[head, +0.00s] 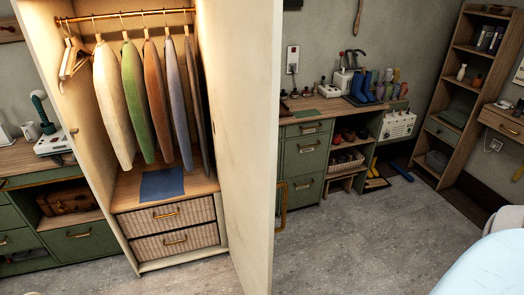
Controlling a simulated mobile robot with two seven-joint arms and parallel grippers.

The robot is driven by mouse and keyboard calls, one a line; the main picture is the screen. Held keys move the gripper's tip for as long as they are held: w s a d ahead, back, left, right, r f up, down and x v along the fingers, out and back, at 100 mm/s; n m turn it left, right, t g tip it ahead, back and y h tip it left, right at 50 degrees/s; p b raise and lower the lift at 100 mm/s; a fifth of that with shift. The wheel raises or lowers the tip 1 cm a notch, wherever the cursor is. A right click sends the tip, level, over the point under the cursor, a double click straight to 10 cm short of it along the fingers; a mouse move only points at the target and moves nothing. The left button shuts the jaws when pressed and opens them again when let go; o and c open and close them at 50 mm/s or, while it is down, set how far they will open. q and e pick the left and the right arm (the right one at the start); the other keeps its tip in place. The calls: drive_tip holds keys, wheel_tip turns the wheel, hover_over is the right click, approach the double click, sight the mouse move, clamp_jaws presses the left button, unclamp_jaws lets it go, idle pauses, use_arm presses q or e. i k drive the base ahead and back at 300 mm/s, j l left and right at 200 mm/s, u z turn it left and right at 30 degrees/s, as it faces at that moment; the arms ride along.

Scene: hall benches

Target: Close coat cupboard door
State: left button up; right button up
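The coat cupboard (141,245) stands open left of centre in the head view, its inside facing me. Its cream door (252,120) stands swung out at the cupboard's right side, jutting toward me. A brass handle (281,208) sits on the door's right face, low down. Inside, several garments (133,95) hang from a brass rail (125,15), with bare hangers at the left end. A blue cloth (162,184) lies on the cupboard's wooden shelf, above two woven drawers (165,217). Neither of my grippers is in view.
Grey floor (350,245) lies open right of the door. A green workbench (305,155) with blue boots (362,86) stands behind it, and a tall shelf (455,100) at the back right. A pale rounded surface (490,268) fills the lower right corner. Another green bench (80,238) is at left.

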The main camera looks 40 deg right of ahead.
sight(243, 38)
drive_tip(key=l, duration=0.55)
drive_tip(key=k+l+z, duration=0.1)
drive_tip(key=l, duration=0.85)
drive_tip(key=i+l+z, duration=0.1)
drive_tip(key=l, duration=0.3)
drive_tip(key=l+u, duration=0.1)
drive_tip(key=u, duration=0.25)
drive_tip(key=i+l+u, duration=0.1)
drive_tip(key=u, duration=0.2)
drive_tip(key=l+u, duration=0.3)
drive_tip(key=l, duration=0.2)
drive_tip(key=l+u, duration=0.25)
drive_tip(key=l, duration=0.3)
drive_tip(key=l+u, duration=0.1)
drive_tip(key=l, duration=0.4)
drive_tip(key=k+l+u, duration=0.15)
drive_tip(key=l, duration=0.4)
